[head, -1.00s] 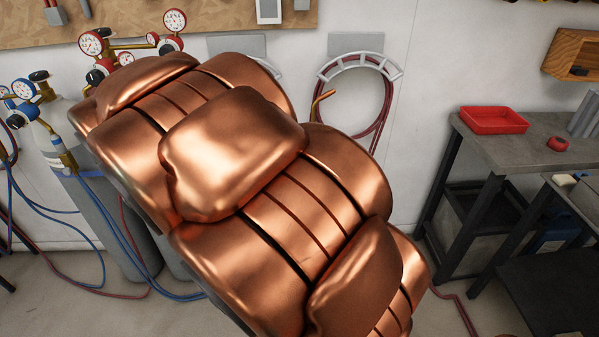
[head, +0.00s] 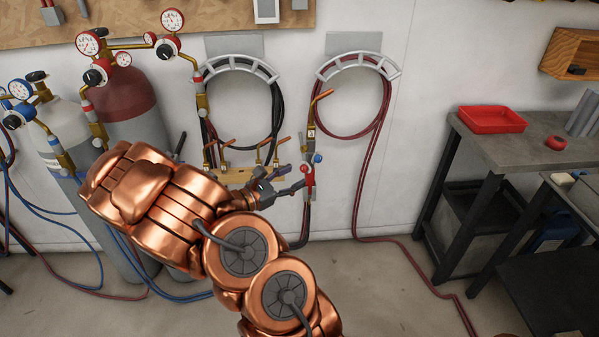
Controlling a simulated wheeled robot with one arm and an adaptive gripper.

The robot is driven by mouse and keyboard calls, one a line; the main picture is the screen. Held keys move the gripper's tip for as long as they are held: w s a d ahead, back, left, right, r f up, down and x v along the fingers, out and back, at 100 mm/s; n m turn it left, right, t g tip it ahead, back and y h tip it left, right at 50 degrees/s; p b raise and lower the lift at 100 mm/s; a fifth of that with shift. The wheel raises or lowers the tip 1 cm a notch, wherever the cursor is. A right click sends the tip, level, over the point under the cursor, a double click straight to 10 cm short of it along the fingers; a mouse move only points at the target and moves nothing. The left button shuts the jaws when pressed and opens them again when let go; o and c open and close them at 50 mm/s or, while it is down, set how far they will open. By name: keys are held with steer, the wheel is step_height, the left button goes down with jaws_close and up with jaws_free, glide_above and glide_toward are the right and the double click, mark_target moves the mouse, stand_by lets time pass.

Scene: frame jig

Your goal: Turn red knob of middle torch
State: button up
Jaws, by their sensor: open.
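A torch (head: 311,118) with a copper tip stands upright near the wall, in front of the right hose coil. It has a red knob (head: 307,170) on its left and a blue knob (head: 318,158) on its right. Several smaller brass torches (head: 222,147) sit to its left, by a brass bar (head: 236,175). I cannot tell which torch counts as the middle one. My gripper (head: 293,187) is open, its fingers pointing right, close to the red knob and lower left of it. I cannot tell whether they touch. My copper-coloured arm hides the area below left.
Gas cylinders (head: 125,100) with gauges and hoses stand at the left. A black hose coil (head: 277,105) and a red hose coil (head: 388,105) hang on the wall. A workbench (head: 500,150) with a red tray (head: 492,119) is at the right. Floor between is open.

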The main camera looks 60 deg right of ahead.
mark_target(302, 169)
steer(key=w+d+f+n+t+h, duration=0.1)
steer(key=w+d+f+n+t, duration=0.1)
steer(key=w+f+n+t, duration=0.3)
steer(key=shift+s+d+f+m+g+p, duration=0.1)
steer(key=shift+s+d+g+p, duration=0.25)
steer(key=shift+d, duration=0.9)
steer(key=shift+s+d+f+m+g+p, duration=0.1)
steer(key=shift+s+d+g+p, duration=0.2)
steer(key=shift+d, duration=0.95)
steer(key=shift+s+d+f+m+g+p, duration=0.15)
steer(key=shift+d+g+p, duration=0.25)
steer(key=shift+d, duration=0.85)
jaws_close()
